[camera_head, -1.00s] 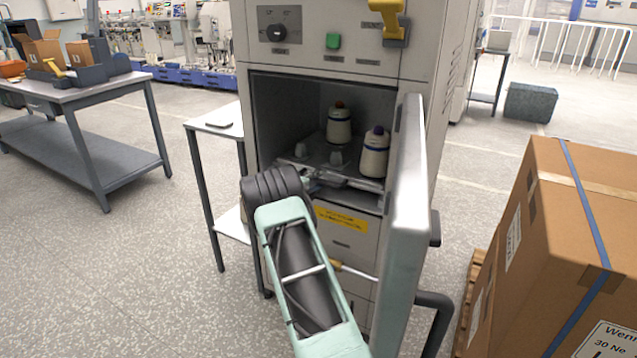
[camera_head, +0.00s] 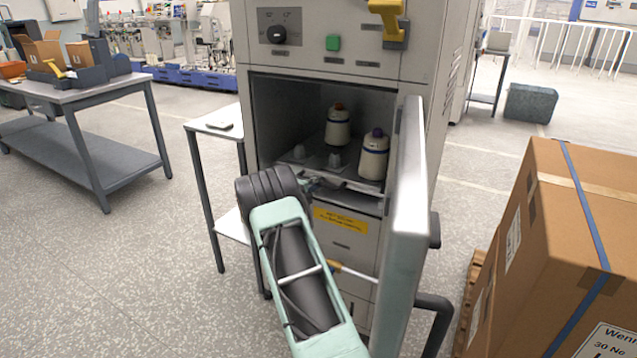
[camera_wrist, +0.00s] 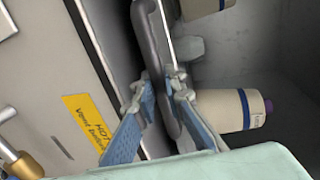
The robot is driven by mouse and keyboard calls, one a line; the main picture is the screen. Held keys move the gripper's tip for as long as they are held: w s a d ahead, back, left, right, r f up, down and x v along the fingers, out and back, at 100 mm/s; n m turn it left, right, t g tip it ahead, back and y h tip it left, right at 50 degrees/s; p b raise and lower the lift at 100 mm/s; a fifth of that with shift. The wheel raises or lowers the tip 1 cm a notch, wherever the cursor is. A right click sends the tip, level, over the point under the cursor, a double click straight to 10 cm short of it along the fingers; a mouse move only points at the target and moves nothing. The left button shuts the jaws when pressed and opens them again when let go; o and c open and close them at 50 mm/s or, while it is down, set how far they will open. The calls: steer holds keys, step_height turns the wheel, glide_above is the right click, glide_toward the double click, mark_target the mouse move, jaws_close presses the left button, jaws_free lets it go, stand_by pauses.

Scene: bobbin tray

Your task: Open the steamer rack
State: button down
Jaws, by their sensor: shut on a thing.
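The steamer rack (camera_head: 318,164) is a grey tray with pegs inside the open steamer chamber. Two cream yarn cones stand on it, one with an orange-brown tip (camera_head: 338,128) and one with a purple tip (camera_head: 373,156). My gripper (camera_wrist: 165,84) has blue-grey fingers on either side of the dark bar handle (camera_wrist: 150,38) at the rack's front, and is shut on it. In the head view, my wrist hides the left part of the rack's front and most of my gripper. The purple-tipped cone also shows in the wrist view (camera_wrist: 229,110), just right of my fingers.
The thick steamer door (camera_head: 406,230) stands open on the right of the chamber. A yellow warning label (camera_head: 340,221) is on the panel below. A small side table (camera_head: 212,124) stands left of the steamer. A large carton (camera_head: 570,240) on a pallet stands at the right.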

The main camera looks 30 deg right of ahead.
steer(key=f+p+v, duration=0.2)
steer(key=p+v, duration=0.1)
steer(key=v, duration=0.9)
steer(key=f+p+v, duration=0.3)
steer(key=p+v, duration=0.1)
steer(key=v, duration=0.8)
steer(key=s+a+f+p+v, duration=0.1)
steer(key=p+v, duration=0.3)
steer(key=v, duration=0.9)
steer(key=shift+f, duration=0.7)
steer(key=shift+s+a, duration=0.15)
steer(key=c, duration=2)
jaws_free()
steer(key=v, duration=1.2)
